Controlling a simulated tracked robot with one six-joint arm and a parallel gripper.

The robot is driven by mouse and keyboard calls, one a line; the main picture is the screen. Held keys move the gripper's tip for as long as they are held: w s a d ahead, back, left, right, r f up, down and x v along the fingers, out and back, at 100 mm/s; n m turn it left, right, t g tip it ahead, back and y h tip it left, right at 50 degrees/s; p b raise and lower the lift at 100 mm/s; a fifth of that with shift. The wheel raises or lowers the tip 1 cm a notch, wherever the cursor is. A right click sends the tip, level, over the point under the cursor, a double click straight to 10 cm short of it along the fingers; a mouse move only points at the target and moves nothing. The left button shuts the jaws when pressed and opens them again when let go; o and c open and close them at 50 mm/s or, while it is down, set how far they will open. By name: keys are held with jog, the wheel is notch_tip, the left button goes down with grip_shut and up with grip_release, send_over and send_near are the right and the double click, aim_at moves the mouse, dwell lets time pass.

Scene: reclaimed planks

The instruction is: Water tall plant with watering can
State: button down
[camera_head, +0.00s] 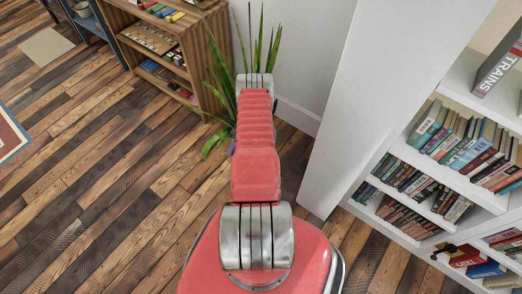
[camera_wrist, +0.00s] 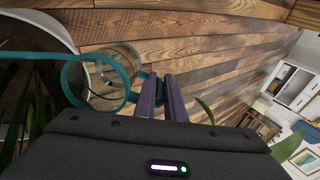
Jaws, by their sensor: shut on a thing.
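The tall plant (camera_head: 222,82) shows in the head view as long green leaves around the far end of my arm; its pot is hidden there. In the wrist view, a pale round pot rim (camera_wrist: 62,28) with dark insides and leaves (camera_wrist: 40,108) is at the left. The teal watering can (camera_wrist: 128,92) is in the wrist view, with a ring-shaped part and a thin tube running left over the pot. My gripper (camera_wrist: 160,80) has its purple fingers closed on the can at their tips. Whether water flows I cannot tell.
A wooden shelf unit (camera_head: 194,62) stands left of the plant. A white wall or panel (camera_head: 335,115) and a white bookcase (camera_head: 455,95) with books are at the right. Plank floor (camera_head: 110,170) is clear at the left, with a rug edge (camera_head: 8,135).

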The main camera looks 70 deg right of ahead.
jog(key=w+a+f+g+h, duration=0.2)
jog(key=a+f+h, duration=0.2)
jog(key=f, duration=0.3)
jog(key=shift+w+g, duration=0.25)
jog(key=shift+g, duration=0.05)
jog(key=shift+a+f, duration=0.15)
jog(key=shift+w+a+f+g+h+b, duration=0.15)
jog(key=shift+a+f+g+h+b, duration=0.15)
jog(key=shift+f+b, duration=0.25)
jog(key=shift+w+a+f+g+h+b, duration=0.1)
jog(key=shift+w+f+g+h+b, duration=0.1)
jog(key=shift+f+h+b, duration=0.3)
jog(key=shift+w+f+b, duration=0.1)
jog(key=shift+f+b, duration=0.2)
jog(key=shift+b, duration=0.1)
dwell(0.6)
